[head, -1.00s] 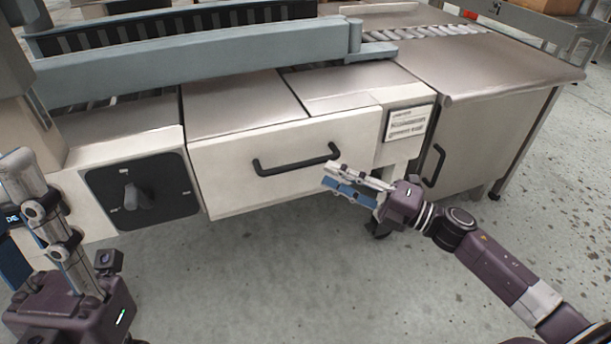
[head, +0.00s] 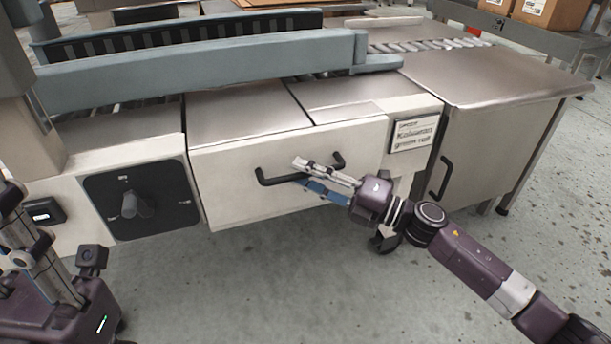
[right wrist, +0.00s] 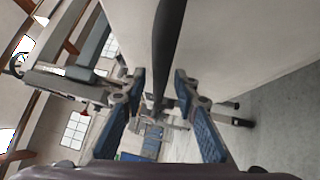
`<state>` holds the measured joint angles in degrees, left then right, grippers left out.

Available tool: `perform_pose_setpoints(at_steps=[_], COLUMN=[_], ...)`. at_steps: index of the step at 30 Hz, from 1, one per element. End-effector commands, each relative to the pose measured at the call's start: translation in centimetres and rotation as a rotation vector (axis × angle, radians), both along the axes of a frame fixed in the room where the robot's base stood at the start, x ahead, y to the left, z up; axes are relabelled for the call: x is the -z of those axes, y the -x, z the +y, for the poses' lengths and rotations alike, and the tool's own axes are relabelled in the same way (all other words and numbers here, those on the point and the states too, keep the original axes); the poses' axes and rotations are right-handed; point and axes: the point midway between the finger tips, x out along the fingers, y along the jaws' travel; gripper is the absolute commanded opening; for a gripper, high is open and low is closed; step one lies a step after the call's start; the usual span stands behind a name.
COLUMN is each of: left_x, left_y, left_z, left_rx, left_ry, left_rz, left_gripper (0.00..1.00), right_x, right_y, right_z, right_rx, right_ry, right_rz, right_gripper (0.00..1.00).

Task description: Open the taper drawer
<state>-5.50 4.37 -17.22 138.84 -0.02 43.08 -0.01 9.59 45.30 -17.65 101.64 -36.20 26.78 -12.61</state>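The drawer, with a pale front panel (head: 228,190) and a black bar handle (head: 275,180), is in the middle of the head view. It looks shut, its front close under the steel top. My right gripper (head: 302,173) is at the handle, partly covering its middle and right. In the right wrist view the dark handle bar (right wrist: 171,45) runs between the two spread fingers of my right gripper (right wrist: 160,76), with gaps showing beside it. My left gripper (head: 22,225) is at the lower left, away from the drawer, partly cut off; its opening is unclear.
A black panel with a rotary knob (head: 137,204) is left of the drawer. A printed label (head: 414,133) and a cabinet door with a black handle (head: 438,180) are to the right. A grey rail (head: 200,73) runs above. The floor (head: 250,290) in front is clear.

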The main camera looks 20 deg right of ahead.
Motion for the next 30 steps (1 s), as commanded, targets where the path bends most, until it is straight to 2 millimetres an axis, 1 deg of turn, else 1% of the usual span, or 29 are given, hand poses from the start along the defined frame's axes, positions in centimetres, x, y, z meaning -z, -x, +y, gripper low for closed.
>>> perform_pose_setpoints(at_steps=[7,12,15,30], left_x=[-0.08,-0.13,-0.15,-0.27], left_y=[0.04,0.08,0.1,0.16], left_z=[0.0,0.01,0.01,0.06], left_rx=[0.0,0.0,0.0,0.0], left_ry=[0.0,0.001,0.001,0.002], left_rz=[-0.003,-0.005,-0.006,-0.008], left_gripper=[0.3,0.3,0.3,0.3], right_x=[0.0,0.01,0.01,0.03], right_y=[-0.03,-0.02,-0.01,0.0], right_z=[0.03,0.02,0.02,0.02], right_rx=[0.0,0.0,0.0,0.0], right_ry=[-0.001,-0.001,-0.001,0.0], right_rz=[0.001,0.001,0.001,0.001], right_gripper=[0.28,0.09,0.0,0.0])
